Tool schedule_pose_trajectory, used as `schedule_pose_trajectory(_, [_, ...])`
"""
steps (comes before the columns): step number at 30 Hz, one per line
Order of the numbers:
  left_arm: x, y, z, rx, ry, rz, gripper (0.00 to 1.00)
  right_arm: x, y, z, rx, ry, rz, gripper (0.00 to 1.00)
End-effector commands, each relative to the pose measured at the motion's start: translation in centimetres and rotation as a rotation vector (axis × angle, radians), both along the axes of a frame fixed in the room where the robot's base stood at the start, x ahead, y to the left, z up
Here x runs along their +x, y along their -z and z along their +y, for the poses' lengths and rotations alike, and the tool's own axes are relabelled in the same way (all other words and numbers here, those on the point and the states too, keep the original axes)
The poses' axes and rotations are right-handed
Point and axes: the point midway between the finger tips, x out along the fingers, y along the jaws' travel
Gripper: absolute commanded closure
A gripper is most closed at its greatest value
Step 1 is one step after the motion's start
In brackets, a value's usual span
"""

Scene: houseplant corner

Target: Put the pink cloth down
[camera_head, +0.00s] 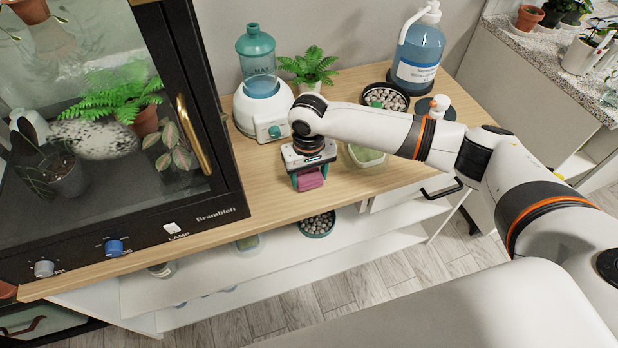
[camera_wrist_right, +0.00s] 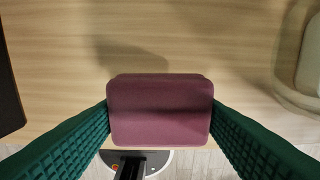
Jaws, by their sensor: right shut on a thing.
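The pink cloth (camera_head: 311,181) is a small folded pad held in my right gripper (camera_head: 309,177), over the wooden counter (camera_head: 262,190) near its front edge. In the right wrist view the cloth (camera_wrist_right: 160,110) is a dark pink rounded block between the two green ridged fingers (camera_wrist_right: 160,125), which press on its left and right sides. Wood shows beyond it, with a soft shadow up and to the left. I cannot tell whether the cloth touches the counter. My left gripper is not in view.
A glass cabinet (camera_head: 217,190) stands on the left. Behind my gripper are a humidifier (camera_head: 262,105), a fern (camera_head: 309,68), a dish of pebbles (camera_head: 386,97) and a blue pump bottle (camera_head: 417,60). A green tub (camera_head: 366,156) is just right. Bare wood lies left of the gripper.

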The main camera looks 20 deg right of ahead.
Motion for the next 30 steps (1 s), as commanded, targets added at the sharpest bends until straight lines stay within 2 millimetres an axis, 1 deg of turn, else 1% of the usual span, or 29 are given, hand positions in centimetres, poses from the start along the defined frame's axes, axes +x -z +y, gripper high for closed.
schedule_pose_trajectory(1, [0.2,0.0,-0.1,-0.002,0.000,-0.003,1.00,-0.1,0.9,0.0,-0.001,0.000,0.003,0.62])
schedule_pose_trajectory(4, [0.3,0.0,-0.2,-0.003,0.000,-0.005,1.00,0.0,1.8,0.0,-0.001,0.000,0.001,0.62])
schedule_pose_trajectory(14, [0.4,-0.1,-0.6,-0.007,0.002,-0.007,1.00,0.0,2.1,0.0,0.000,0.001,0.001,0.62])
schedule_pose_trajectory(15, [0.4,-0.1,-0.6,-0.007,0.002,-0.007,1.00,0.0,2.1,0.0,0.000,0.001,0.000,0.34])
schedule_pose_trajectory(18, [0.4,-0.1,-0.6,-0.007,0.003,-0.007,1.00,0.0,2.0,0.0,0.000,0.001,0.000,0.19])
schedule_pose_trajectory(26, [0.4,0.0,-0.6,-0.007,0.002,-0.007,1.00,0.0,2.0,0.0,0.000,0.000,-0.001,0.19])
schedule_pose_trajectory(28, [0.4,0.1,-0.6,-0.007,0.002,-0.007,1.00,0.0,1.8,0.0,0.000,0.000,-0.002,0.19])
schedule_pose_trajectory(30, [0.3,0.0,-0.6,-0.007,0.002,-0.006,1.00,0.0,1.1,0.0,0.001,0.000,-0.002,0.19])
